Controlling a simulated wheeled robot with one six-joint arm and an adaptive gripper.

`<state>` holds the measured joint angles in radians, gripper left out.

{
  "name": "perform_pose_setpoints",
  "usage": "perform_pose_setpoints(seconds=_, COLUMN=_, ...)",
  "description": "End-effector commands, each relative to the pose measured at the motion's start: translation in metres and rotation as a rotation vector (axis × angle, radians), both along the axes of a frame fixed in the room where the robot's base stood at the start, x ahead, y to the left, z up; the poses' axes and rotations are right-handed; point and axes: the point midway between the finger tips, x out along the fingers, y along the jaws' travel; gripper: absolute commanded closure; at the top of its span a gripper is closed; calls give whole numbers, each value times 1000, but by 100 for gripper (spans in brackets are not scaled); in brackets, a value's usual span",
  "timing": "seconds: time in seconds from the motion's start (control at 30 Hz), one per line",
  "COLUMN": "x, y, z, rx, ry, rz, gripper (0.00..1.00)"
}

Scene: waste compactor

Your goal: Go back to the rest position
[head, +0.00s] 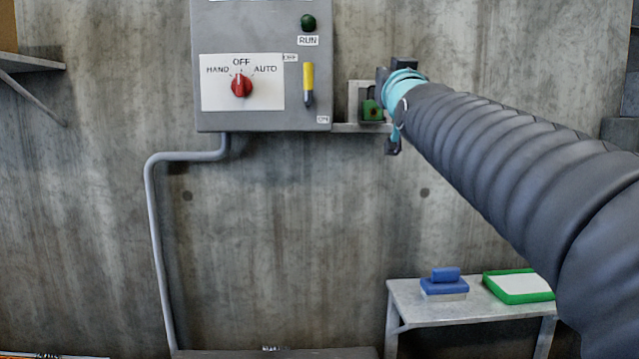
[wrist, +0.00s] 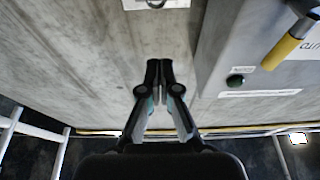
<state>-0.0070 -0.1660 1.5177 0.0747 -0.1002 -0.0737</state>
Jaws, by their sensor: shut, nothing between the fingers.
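My gripper (wrist: 159,68) is shut and empty in the wrist view, its two dark fingertips together in front of the bare concrete wall. In the head view my arm reaches from the lower right up to the wall, just right of the grey control box (head: 225,115); the fingers are mostly hidden behind the arm's end. The box also shows in the wrist view (wrist: 222,60), to the right of my fingers and apart from them. Its red selector knob (head: 241,86) points up at OFF.
A small bracket shelf (head: 345,128) with a green item (head: 372,110) sits right beside my arm's end. Below, a grey bench (head: 405,295) holds a blue block (head: 445,284) and a green-edged white tray (head: 490,283). A conduit (head: 150,220) runs down the wall. The wall's middle is clear.

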Motion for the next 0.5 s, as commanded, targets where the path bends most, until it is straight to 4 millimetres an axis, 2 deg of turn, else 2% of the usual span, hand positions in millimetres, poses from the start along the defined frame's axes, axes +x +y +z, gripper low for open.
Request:
perform_pose_setpoints(seconds=0.07, x=5, y=1, z=-15, rx=2, ry=62, rz=4, gripper=100)
perform_pose_setpoints(seconds=0.17, x=16, y=2, z=-65, rx=3, ry=211, rz=9, gripper=100)
perform_pose_setpoints(seconds=0.2, x=19, y=2, z=-90, rx=3, ry=279, rz=9, gripper=100)
perform_pose_setpoints(seconds=0.27, x=16, y=2, z=-129, rx=3, ry=389, rz=12, gripper=100)
perform_pose_setpoints(seconds=0.3, x=11, y=3, z=-155, rx=3, ry=463, rz=14, gripper=100)
perform_pose_setpoints(seconds=0.37, x=-1, y=3, z=-192, rx=3, ry=570, rz=15, gripper=100)
perform_pose_setpoints(seconds=0.4, x=-10, y=3, z=-217, rx=4, ry=640, rz=16, gripper=100)
perform_pose_setpoints(seconds=0.5, x=-43, y=3, z=-274, rx=3, ry=804, rz=17, gripper=100)
